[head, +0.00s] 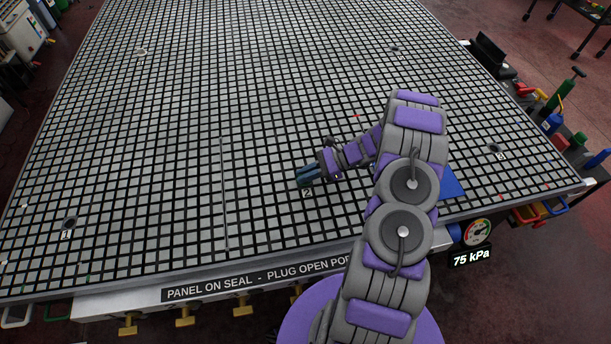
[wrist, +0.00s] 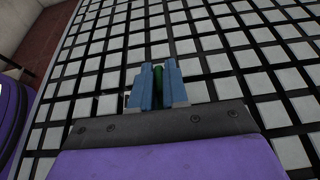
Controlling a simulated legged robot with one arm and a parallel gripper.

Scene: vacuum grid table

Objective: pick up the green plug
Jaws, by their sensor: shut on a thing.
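The green plug (wrist: 158,72) shows in the wrist view as a dark green piece between the two blue fingers of my gripper (wrist: 160,78). The fingers are shut on it, one on each side. Only a small part of the plug shows, and its lower part is hidden by the fingers. In the head view my gripper (head: 306,176) is low over the grid table (head: 180,120), beside the port label "2" (head: 308,191). The plug cannot be made out in the head view. I cannot tell whether it touches the table.
Other ports lie at the left front (head: 69,222), left back (head: 141,52), right back (head: 394,48) and right (head: 494,148). A blue sheet (head: 451,184) is partly behind my arm. A gauge (head: 478,232) reading 75 kPa hangs at the front edge. Much of the grid is clear.

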